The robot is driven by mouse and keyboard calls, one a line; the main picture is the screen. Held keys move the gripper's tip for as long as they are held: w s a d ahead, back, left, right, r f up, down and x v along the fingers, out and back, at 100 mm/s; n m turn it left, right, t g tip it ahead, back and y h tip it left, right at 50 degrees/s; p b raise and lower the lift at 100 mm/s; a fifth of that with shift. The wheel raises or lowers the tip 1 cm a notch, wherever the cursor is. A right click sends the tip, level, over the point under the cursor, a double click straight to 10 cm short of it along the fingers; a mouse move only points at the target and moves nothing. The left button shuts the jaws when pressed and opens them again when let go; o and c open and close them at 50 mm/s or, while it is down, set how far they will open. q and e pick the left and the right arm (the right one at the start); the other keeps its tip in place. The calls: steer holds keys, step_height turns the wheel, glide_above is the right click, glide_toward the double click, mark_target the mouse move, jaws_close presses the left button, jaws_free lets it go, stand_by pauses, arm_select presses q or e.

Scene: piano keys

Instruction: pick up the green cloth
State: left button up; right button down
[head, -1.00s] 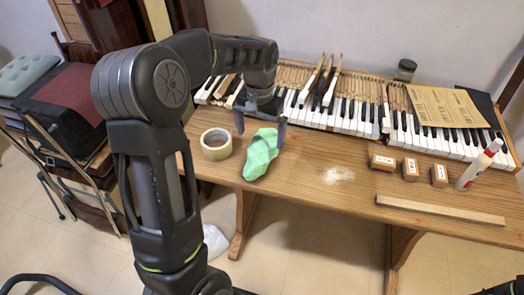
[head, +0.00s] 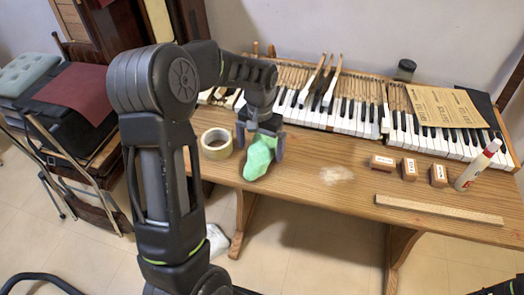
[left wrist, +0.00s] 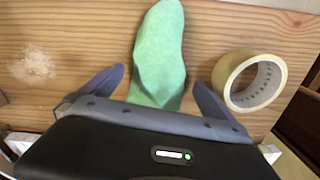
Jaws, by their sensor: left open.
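The green cloth (head: 258,160) lies crumpled on the wooden table near its front left edge. In the left wrist view the cloth (left wrist: 160,55) runs up from between the fingers, and its near end is hidden by the gripper body. My left gripper (head: 260,148) is over the cloth, with one finger on each side of it. In the left wrist view the left gripper (left wrist: 160,88) is open, with gaps between its fingers and the cloth. My right gripper cannot be made out in the head view.
A tape roll (head: 216,143) stands just left of the cloth. Piano keys (head: 350,115) line the back of the table. A pale dust patch (head: 336,175) lies mid-table.

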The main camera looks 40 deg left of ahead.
mark_target(261, 145)
arm_select(q)
steer(key=c, duration=1.3)
steer(key=shift+r, duration=0.15)
step_height(261, 145, up, 10)
steer(key=shift+f, duration=0.1)
stand_by(0.5)
